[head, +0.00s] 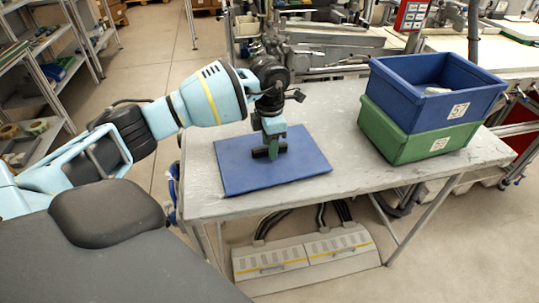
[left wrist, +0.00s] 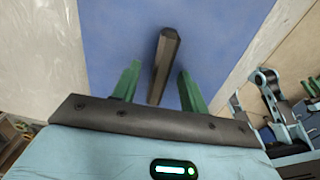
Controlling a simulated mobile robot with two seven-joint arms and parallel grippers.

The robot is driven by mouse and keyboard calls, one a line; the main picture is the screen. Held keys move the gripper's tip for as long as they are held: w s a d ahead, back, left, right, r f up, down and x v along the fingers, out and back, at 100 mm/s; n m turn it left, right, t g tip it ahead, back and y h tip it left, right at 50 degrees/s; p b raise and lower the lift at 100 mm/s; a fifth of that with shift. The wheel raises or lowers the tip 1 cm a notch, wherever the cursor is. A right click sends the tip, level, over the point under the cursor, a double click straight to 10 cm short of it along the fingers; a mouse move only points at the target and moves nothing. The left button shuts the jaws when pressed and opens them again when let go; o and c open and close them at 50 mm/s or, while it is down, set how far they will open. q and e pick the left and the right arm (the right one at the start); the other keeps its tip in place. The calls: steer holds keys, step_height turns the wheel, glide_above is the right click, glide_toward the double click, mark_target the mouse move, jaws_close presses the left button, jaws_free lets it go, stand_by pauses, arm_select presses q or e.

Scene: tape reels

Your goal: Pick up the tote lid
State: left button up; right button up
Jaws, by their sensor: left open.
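The tote lid (head: 235,172) is a flat blue panel lying on the grey table, towards its left end. It has a dark bar-shaped handle (left wrist: 164,62) standing up from its middle. My left gripper (head: 270,155) points down over the lid, at the handle. In the left wrist view its green fingers (left wrist: 156,88) are apart, one on each side of the handle, with gaps visible. The far end of the handle extends beyond the fingertips. My right gripper is in neither view.
A blue tote (head: 420,100) is stacked on a green tote (head: 400,143) at the right of the grey table (head: 350,170). A grey cabinet-like box (head: 300,258) lies on the floor beneath. Shelving stands at the left; machinery stands behind. Bare tabletop lies between lid and totes.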

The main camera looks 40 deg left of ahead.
arm_select(q)
steer(key=shift+f, duration=0.3)
steer(key=shift+c, duration=0.3)
jaws_close()
steer(key=shift+r, duration=0.1)
steer(key=shift+r, duration=0.45)
steer(key=shift+s+d+r, duration=0.1)
steer(key=shift+d+r, duration=0.1)
steer(key=shift+r, duration=0.45)
steer(key=shift+d+r, duration=0.2)
steer(key=shift+r, duration=0.4)
steer(key=s+d, duration=0.3)
steer(key=d, duration=0.4)
steer(key=s+d+r, duration=0.1)
steer(key=s+d, duration=0.2)
steer(key=d, duration=0.3)
steer(key=shift+s+d+r+b, duration=0.2)
steer(key=shift+s+d+b, duration=0.1)
steer(key=shift+d+b, duration=0.15)
